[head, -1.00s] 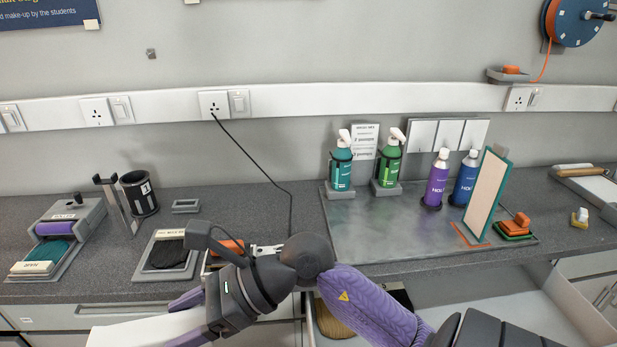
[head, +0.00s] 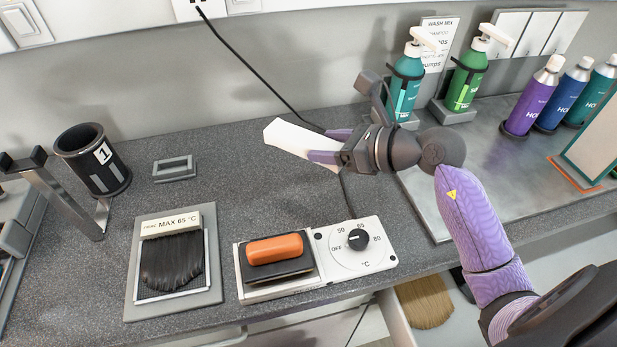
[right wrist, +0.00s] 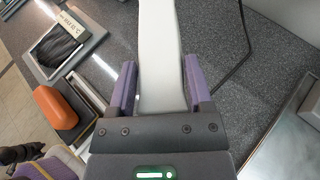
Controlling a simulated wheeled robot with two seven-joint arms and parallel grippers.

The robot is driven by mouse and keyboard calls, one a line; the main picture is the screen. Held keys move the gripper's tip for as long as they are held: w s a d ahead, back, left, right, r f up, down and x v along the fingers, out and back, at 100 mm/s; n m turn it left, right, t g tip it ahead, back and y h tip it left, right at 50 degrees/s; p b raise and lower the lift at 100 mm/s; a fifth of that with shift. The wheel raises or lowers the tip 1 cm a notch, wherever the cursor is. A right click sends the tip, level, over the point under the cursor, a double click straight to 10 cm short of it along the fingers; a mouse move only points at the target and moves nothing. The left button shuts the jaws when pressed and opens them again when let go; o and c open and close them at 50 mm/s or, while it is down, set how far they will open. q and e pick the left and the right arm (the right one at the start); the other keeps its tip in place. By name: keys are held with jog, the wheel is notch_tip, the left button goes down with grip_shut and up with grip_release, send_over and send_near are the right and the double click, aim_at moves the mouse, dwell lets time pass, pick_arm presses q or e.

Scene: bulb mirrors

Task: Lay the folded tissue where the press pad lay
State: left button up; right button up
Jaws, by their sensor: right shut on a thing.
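My right gripper (head: 326,146) is shut on the folded tissue (head: 292,141), a flat white strip that sticks out to the left over the back of the counter. In the right wrist view the tissue (right wrist: 160,45) runs away from between the two purple fingers of the gripper (right wrist: 160,72). An orange-handled block with a dark base, which looks like the press pad (head: 275,250), sits on the left of the white hot plate (head: 318,280). It also shows in the right wrist view (right wrist: 55,107). My left gripper is not in view.
A dark hair swatch on a grey board (head: 212,290) lies left of the hot plate. A small empty grey frame (head: 174,168) and black cup (head: 92,158) stand behind. Pump bottles (head: 404,88) stand right. A black cable crosses the back. Counter between frame and hot plate is clear.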

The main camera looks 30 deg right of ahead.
aim_at(327, 197)
notch_tip(327, 197, down, 10)
jog(key=b, duration=0.4)
jog(key=shift+s+f, duration=0.1)
jog(key=shift+r, duration=0.2)
jog(key=o, duration=0.8)
jog(key=shift+f, duration=0.2)
jog(key=o, duration=0.4)
jog(key=shift+r, duration=0.1)
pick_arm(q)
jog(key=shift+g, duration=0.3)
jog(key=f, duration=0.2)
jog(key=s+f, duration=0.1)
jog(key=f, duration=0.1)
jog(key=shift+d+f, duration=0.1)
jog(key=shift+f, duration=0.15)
